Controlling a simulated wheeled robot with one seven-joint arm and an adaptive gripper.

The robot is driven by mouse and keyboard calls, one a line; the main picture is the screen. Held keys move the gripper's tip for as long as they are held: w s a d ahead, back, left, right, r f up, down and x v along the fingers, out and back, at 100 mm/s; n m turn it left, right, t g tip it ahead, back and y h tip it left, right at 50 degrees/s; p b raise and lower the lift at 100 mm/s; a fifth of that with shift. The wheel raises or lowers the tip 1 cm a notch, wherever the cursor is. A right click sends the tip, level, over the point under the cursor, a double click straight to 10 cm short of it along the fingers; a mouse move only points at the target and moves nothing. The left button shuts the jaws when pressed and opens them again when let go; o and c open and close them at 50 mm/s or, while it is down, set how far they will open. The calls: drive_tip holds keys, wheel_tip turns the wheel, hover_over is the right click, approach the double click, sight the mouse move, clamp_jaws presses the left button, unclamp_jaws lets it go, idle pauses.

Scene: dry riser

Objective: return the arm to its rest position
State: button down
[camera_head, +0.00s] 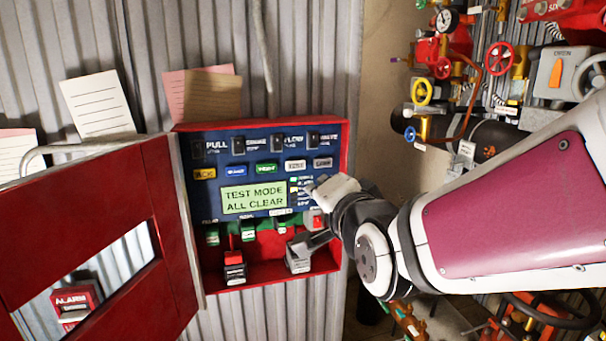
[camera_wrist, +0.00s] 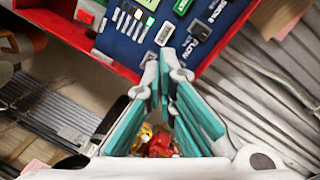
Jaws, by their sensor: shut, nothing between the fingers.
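My arm (camera_head: 500,215) reaches in from the right in the head view, bent towards an open red control box. My gripper (camera_head: 322,190) is in front of the box's right side, near the small indicator lights. In the wrist view my gripper (camera_wrist: 167,62) has its teal-padded fingers drawn together at the tips, with nothing between them. The tips overlap the lower edge of the blue panel (camera_wrist: 130,35) in that view; I cannot tell whether they touch it. The box's display (camera_head: 254,198) reads "TEST MODE ALL CLEAR".
The box's red door (camera_head: 90,225) hangs open to the left. A red-topped switch (camera_head: 235,268) and a grey block (camera_head: 297,262) sit low in the box. Valves and pipes, including a yellow handwheel (camera_head: 422,92), crowd the right, close behind my arm. Paper notes (camera_head: 98,104) hang above.

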drive_tip(key=s+d+f+n+g+h, duration=0.1)
drive_tip(key=s+d+f+n+g, duration=0.1)
drive_tip(key=s+d, duration=0.3)
drive_tip(key=s+d+f+n+g+h, duration=0.1)
drive_tip(key=s+d+n+g, duration=0.3)
drive_tip(key=s, duration=0.6)
drive_tip(key=s+d+f+n+g+h, duration=0.2)
drive_tip(key=s+d+f+n+g, duration=0.1)
drive_tip(key=s+d, duration=0.4)
drive_tip(key=shift+s+f+g, duration=0.55)
drive_tip(key=shift+s+g, duration=0.2)
drive_tip(key=shift+g, duration=0.05)
